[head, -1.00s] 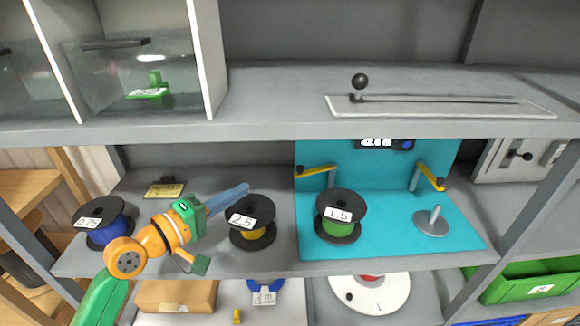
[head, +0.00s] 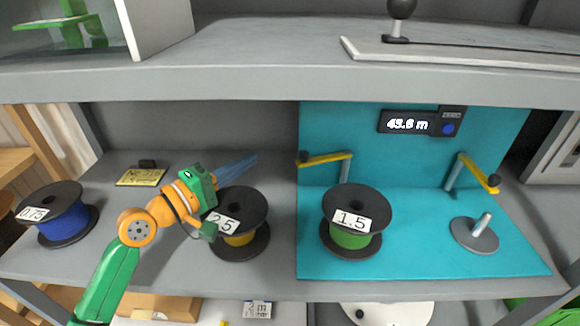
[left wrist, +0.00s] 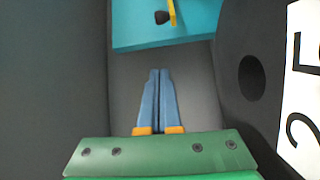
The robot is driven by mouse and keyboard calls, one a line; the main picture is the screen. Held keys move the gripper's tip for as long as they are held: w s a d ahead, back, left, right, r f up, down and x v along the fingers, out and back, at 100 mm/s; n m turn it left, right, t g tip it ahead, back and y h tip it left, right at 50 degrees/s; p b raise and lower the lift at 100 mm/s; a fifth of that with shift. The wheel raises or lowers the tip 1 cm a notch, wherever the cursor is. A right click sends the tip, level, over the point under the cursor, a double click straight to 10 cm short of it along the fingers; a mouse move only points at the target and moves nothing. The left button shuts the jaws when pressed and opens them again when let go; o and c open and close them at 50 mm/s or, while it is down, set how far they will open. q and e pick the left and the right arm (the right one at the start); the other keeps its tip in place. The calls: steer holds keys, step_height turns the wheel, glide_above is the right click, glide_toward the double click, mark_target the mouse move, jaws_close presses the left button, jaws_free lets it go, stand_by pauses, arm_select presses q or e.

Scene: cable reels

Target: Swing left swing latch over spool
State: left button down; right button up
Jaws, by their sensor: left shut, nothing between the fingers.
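The left swing latch (head: 326,158) is a yellow arm with a dark knob on a grey post at the left of the turquoise station (head: 400,262). It points left, away from the spool. Its knob end also shows at the top of the left wrist view (left wrist: 171,13). The green spool (head: 350,236), labelled 1.5, stands upright on the station, in front of the latch. My left gripper (head: 250,160) is shut and empty. Its blue fingers (left wrist: 159,75) point toward the station from behind the yellow 2.5 spool (head: 240,240). My right gripper is not in view.
The 2.5 spool stands close beside my left gripper, large at the right of the wrist view. A blue 075 spool (head: 58,222) stands at the far left. A second yellow latch (head: 478,172) and an empty spindle disc (head: 474,237) are on the station's right. An upper shelf (head: 250,85) overhangs.

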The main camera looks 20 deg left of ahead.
arm_select(q)
steer(key=w+d+p, duration=0.6)
steer(key=w+d, duration=0.1)
steer(key=shift+f, duration=0.1)
steer(key=shift+s+d+f, duration=0.1)
steer(key=shift+s, duration=0.25)
steer(key=shift+w+f, duration=0.1)
steer(key=shift+w, duration=0.05)
